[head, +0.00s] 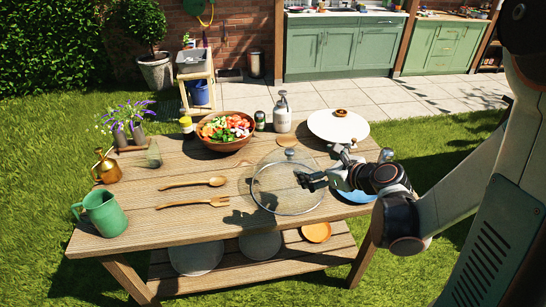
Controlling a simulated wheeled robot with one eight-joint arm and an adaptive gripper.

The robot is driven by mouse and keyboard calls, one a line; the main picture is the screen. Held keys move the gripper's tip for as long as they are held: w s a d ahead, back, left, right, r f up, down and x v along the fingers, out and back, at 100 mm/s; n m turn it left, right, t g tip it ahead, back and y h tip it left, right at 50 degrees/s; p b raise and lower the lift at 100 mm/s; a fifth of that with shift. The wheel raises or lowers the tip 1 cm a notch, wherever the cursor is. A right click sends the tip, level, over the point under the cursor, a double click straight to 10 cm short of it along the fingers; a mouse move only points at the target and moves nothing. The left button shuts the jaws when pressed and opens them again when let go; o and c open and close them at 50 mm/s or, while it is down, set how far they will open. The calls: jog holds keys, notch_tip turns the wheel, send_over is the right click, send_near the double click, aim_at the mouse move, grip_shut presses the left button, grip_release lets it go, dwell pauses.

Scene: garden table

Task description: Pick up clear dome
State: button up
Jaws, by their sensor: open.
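The clear dome (283,197) is a round glass cover with a thin rim and a small knob on top (289,154). It sits on the wooden table (190,225), a little right of the middle. My gripper (312,180) is open and reaches in from the right, in front of or over the dome's right part. I cannot tell whether the fingers touch the glass. The arm hides part of the table and things to the right of the dome.
A blue plate (358,197) shows partly under the arm. A wooden spoon (190,183), a fork (192,203) and a green mug (102,214) lie or stand left.

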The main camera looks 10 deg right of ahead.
aim_at(291, 152)
jog(key=w+f, duration=0.1)
jog(key=w, duration=0.1)
jog(key=w+a+f+m+b, duration=0.1)
jog(key=w, duration=0.2)
jog(key=w+a+f+m+t+b, duration=0.1)
jog(key=w, duration=0.1)
jog(key=shift+w+f, duration=0.2)
jog(key=shift+f, duration=0.1)
jog(key=shift+r+b+x, duration=0.15)
jog(key=shift+b+x, duration=0.45)
jog(key=shift+x, duration=0.9)
jog(key=shift+r+b+x, duration=0.15)
jog(key=shift+b+x, duration=0.45)
jog(key=shift+x, duration=0.9)
jog(key=shift+a+r, duration=0.1)
jog(key=shift+r, duration=0.05)
grip_shut()
